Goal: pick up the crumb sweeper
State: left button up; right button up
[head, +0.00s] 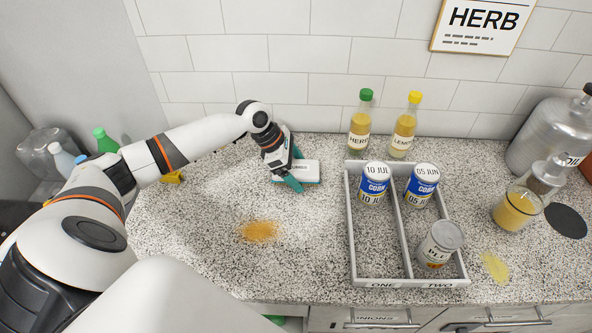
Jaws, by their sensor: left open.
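The crumb sweeper (309,170) is a small white block with dark lettering and a teal lower edge. It lies on the speckled counter in the middle of the head view, left of the grey tray. My left gripper (296,170) is at its left end, pointing down, with its teal fingers spread apart. One finger shows toward the back and one toward the front of the block. The gripper hides the sweeper's left end, and I cannot tell whether the fingers touch it. My right gripper is not in view.
A grey two-compartment tray (354,236) holds several cans. Two bottles (359,124) stand behind it. An orange crumb pile (258,231) lies in front of the sweeper. The left-front counter is mostly clear.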

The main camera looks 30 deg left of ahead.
aim_at(296, 167)
pick_arm(q)
jog(key=shift+c, duration=0.4)
jog(key=c, duration=1.1)
jog(key=shift+f, duration=0.1)
notch_tip(296, 167, up, 10)
jog(key=shift+f+b, duration=0.15)
jog(key=shift+b, duration=0.8)
jog(key=shift+r, duration=0.45)
